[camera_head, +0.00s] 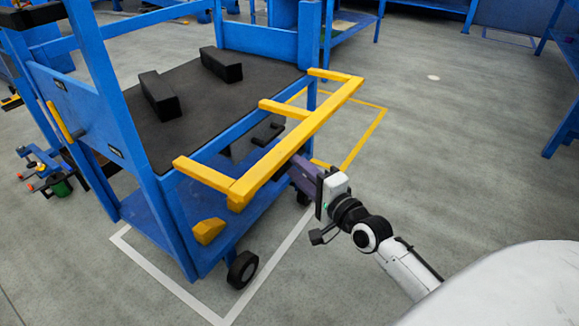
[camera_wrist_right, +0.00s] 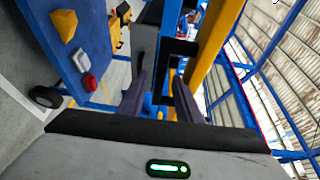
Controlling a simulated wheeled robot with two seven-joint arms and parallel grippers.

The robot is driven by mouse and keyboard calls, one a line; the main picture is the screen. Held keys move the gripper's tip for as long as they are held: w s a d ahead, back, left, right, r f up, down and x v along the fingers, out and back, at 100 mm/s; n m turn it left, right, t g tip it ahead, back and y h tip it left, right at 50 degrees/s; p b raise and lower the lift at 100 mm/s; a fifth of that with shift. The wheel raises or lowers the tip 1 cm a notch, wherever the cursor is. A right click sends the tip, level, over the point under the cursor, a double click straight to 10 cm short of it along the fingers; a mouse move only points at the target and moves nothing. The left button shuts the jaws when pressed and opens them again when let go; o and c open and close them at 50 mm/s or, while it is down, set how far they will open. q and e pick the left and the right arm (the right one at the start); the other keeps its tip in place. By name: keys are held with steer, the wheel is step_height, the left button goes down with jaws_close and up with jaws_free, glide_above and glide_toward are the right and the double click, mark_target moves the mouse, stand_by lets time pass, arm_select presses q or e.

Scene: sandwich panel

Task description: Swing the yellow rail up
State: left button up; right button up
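The yellow rail (camera_head: 300,135) is a long bar with short arms, sticking out from the near side of a blue cart (camera_head: 205,148) at about deck height. In the right wrist view, a yellow bar (camera_wrist_right: 207,45) runs up at the right of the fingers, with a black bracket beside it. My right gripper (camera_head: 292,163) is just under the outer bar in the head view, its fingertips partly hidden by it. In the wrist view its two fingers (camera_wrist_right: 160,95) are apart, with no object visibly clamped between them. My left gripper is not in view.
Two black blocks (camera_head: 159,95) (camera_head: 221,65) lie on the cart's dark deck. A yellow piece (camera_head: 208,231) sits on the lower shelf. Blue racks (camera_head: 345,35) stand behind. The grey floor (camera_head: 465,130) to the right is clear.

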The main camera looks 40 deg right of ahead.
mark_target(290, 163)
steer(key=shift+w+f+b, duration=0.1)
steer(key=shift+w+b, duration=0.2)
steer(key=shift+w, duration=1.2)
steer(key=shift+c, duration=0.2)
jaws_close()
